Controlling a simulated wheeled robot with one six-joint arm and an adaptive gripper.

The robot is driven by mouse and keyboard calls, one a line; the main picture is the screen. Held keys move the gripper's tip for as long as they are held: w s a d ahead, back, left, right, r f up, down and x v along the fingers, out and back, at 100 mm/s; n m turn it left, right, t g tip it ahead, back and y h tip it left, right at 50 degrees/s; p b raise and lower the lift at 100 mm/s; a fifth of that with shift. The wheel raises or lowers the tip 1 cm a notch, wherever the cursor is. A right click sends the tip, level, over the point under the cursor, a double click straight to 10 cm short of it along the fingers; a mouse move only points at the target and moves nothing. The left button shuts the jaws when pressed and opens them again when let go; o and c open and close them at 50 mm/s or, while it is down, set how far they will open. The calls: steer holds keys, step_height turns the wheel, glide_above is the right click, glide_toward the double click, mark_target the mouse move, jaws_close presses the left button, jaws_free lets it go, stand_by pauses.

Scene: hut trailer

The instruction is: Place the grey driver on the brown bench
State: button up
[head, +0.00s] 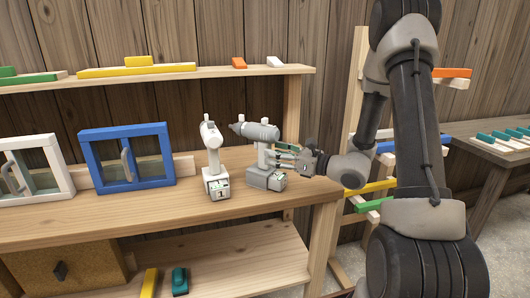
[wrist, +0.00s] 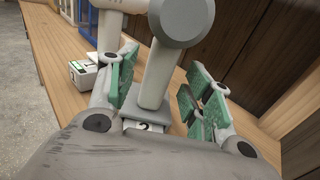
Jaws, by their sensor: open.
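The grey driver (head: 262,132) stands upright on the wooden workbench (head: 110,213), near its right end, nose to the left. Its base bears a label, which reads 2 in the wrist view. My gripper (head: 285,157) reaches in from the right at handle height. In the wrist view, the open green-padded fingers lie on either side of the driver's handle (wrist: 158,72), with gaps visible. A second table (head: 493,146), brown-grey, stands at the far right. I cannot tell which of the two is the brown bench.
A white driver (head: 213,160) labelled 1 stands close left of the grey one. A blue framed window (head: 128,183) and a white one (head: 67,183) stand farther left. A shelf (head: 190,73) runs above. Teal-and-white pieces (head: 503,138) lie on the right table.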

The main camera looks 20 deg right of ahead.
steer(key=v, duration=0.6)
steer(key=s+a+r+n+g+h, duration=0.1)
steer(key=s+a+r+n+g, duration=0.15)
steer(key=s+n+g, duration=0.65)
steer(key=s+a+r+n+g+h, duration=0.2)
steer(key=s+a+n+g, duration=0.15)
steer(key=s+n, duration=0.65)
steer(key=s+d+r+n+t+h, duration=0.2)
steer(key=s+d+r+n+h, duration=0.1)
steer(key=d, duration=0.3)
steer(key=s+d+r+n+t+h, duration=0.2)
steer(key=s+d+r+n+h, duration=0.2)
steer(key=d+n+h, duration=0.1)
steer(key=shift+d+h, duration=0.8)
steer(key=shift+d, duration=0.45)
